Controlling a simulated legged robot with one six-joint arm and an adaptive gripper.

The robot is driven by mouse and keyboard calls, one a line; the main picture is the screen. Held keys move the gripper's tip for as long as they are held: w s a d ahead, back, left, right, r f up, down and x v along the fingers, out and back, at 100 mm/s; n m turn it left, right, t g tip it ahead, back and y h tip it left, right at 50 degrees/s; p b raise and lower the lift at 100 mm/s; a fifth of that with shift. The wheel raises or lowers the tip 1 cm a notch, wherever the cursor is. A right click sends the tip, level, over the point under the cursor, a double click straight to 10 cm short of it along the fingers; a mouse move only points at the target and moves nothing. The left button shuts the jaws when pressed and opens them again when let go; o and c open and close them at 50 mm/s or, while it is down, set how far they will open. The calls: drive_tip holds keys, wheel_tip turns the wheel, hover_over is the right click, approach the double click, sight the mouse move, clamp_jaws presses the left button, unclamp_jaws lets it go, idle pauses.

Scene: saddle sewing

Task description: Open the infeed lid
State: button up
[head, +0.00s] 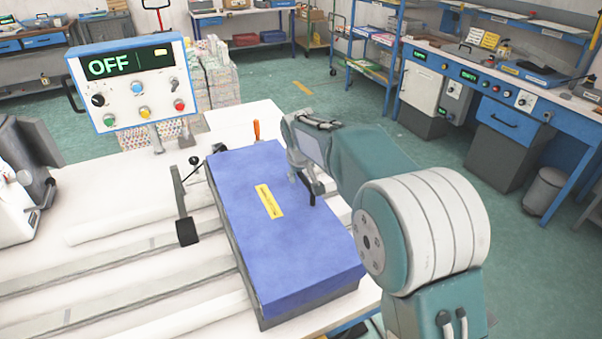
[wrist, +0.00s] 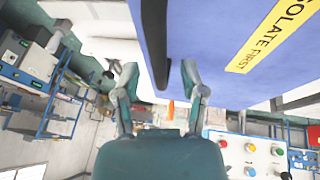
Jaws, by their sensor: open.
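The infeed lid (head: 285,240) is a long blue cover with a yellow label, lying shut on a dark grey base on the white table. In the wrist view the lid (wrist: 215,45) fills the upper right, its label reading "ISOLATE FIRST". A black bar, seemingly the lid's handle (wrist: 154,40), runs along its edge. My gripper (wrist: 159,70) is open, with one finger on each side of the bar's end in the picture; I see no clear contact. In the head view my gripper (head: 308,188) is at the lid's right edge, where my arm hides part of it.
A control panel (head: 135,85) reads "OFF" behind the lid at the left. An orange-handled tool (head: 256,130) stands by the lid's far end. A black lever (head: 185,215) is left of the lid.

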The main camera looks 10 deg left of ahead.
clamp_jaws()
drive_tip(key=shift+r, duration=0.15)
drive_tip(key=shift+s+a+r+t+h, duration=0.1)
drive_tip(key=shift+a+r+t+h, duration=0.1)
drive_tip(key=shift+r, duration=0.3)
drive_tip(key=shift+s+a+r+t+h, duration=0.1)
drive_tip(key=shift+a+r+t+h, duration=0.1)
drive_tip(key=shift+r, duration=0.25)
drive_tip(key=s+a+r+n+t+h, duration=0.3)
drive_tip(key=s+a+r+t+h, duration=0.5)
drive_tip(key=s+a+r, duration=0.4)
drive_tip(key=shift+s+a+r+n+t+h, duration=0.15)
drive_tip(key=shift+a+r+n+t+h, duration=0.35)
drive_tip(key=shift+a, duration=1.5)
drive_tip(key=shift+f, duration=0.1)
